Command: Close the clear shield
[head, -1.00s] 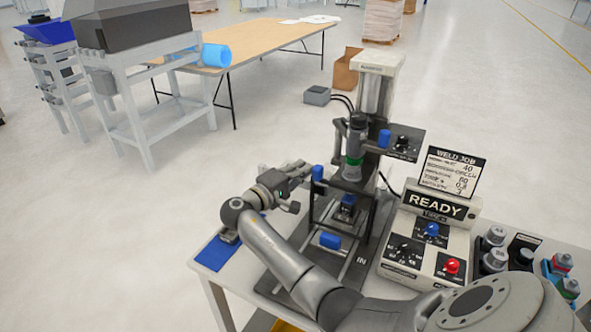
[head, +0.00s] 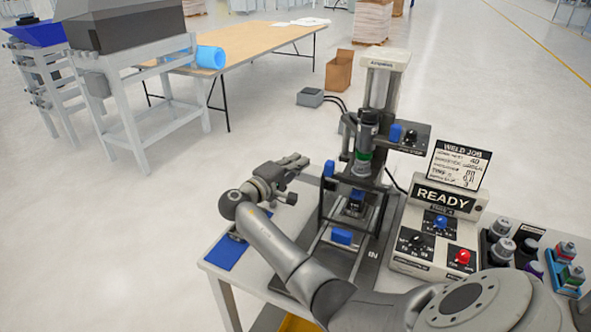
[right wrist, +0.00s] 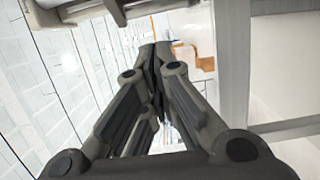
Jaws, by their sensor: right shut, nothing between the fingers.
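A welding press (head: 378,95) stands on the bench, with a dark frame around its work area. I cannot make out the clear panel of the shield itself. A blue grip (head: 329,168) sits at the upper left of the frame, and a blue handle (head: 341,236) is on the low bar at the front. My right gripper (head: 303,161) is shut and empty, left of the upper blue grip and apart from it. In the right wrist view its fingers (right wrist: 155,55) are together with nothing between them. My left gripper is not in view.
A control box (head: 440,225) with a READY sign and a red button (head: 462,257) stands right of the press. Small bottles (head: 502,250) are at the bench's right. A blue mat (head: 225,252) lies at its left corner.

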